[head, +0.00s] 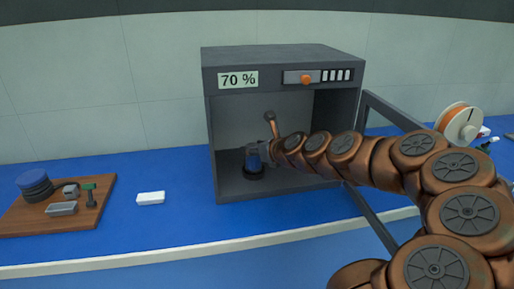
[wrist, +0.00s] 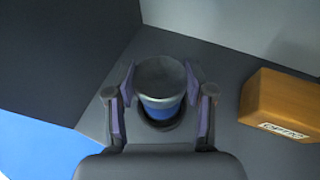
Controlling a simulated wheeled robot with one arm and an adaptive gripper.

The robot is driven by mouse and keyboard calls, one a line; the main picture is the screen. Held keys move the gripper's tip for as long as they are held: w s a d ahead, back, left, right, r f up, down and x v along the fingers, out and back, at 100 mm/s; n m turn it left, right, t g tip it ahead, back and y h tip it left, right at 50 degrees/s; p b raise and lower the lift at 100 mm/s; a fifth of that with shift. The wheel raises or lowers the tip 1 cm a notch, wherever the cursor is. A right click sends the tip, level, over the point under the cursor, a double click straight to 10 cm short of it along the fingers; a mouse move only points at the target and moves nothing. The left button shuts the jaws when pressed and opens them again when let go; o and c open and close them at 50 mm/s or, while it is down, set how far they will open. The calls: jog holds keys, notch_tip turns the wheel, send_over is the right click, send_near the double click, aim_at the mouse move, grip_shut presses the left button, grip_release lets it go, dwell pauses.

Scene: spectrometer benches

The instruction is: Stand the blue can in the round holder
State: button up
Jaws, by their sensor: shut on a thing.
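The blue can (head: 252,158) is upright inside the open grey chamber (head: 283,57). In the wrist view the can (wrist: 163,108) shows a grey top and a blue side. My gripper (wrist: 161,88) has one finger on each side of the can and is shut on it. My gripper (head: 262,152) reaches into the chamber from the right in the head view. The dark round holder (head: 253,175) is on the chamber floor directly under the can; its rim (wrist: 160,125) shows around the lower can. I cannot tell whether the can's bottom rests in it.
An orange-brown box (wrist: 284,104) with a label stands right of the can in the wrist view. The chamber door (head: 395,111) is swung open at the right, by my arm. A wooden board (head: 60,222) with small items, a white block (head: 151,198) and a spool (head: 460,124) are on the blue bench.

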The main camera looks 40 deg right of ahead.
jog(key=shift+f, duration=0.55)
jog(key=o, duration=1)
jog(key=shift+s, duration=0.1)
jog(key=shift+b+v, duration=1.1)
jog(key=shift+v, duration=4.2)
